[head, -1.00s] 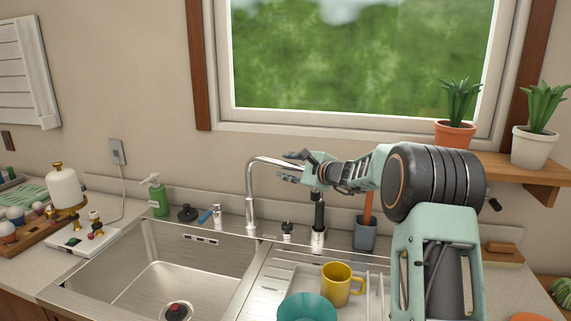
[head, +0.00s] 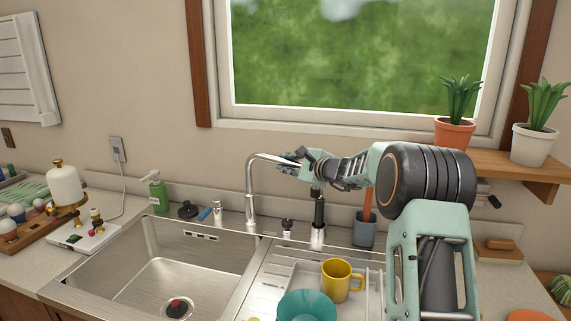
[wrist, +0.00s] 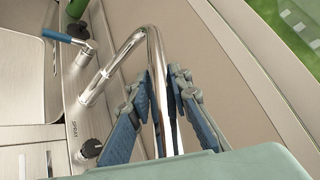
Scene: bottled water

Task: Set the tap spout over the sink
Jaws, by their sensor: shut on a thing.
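The chrome tap (head: 250,190) stands upright behind the steel sink (head: 160,280), near the divide between the basin and the drainboard. Its spout (head: 262,156) points right, toward the drainboard side, not over the basin. My gripper (head: 290,165) is at the spout's outer end, shut on it. In the wrist view the shiny spout (wrist: 153,60) runs between the blue finger pads of my gripper (wrist: 163,95). The spout's tip is hidden by my fingers in the head view.
The drainboard holds a yellow mug (head: 337,280) and a teal bowl (head: 306,307). A black-handled sprayer (head: 318,212), a small knob (head: 287,226) and a grey cup (head: 364,232) stand behind it. A green soap bottle (head: 157,192) stands at the left. The basin is mostly clear.

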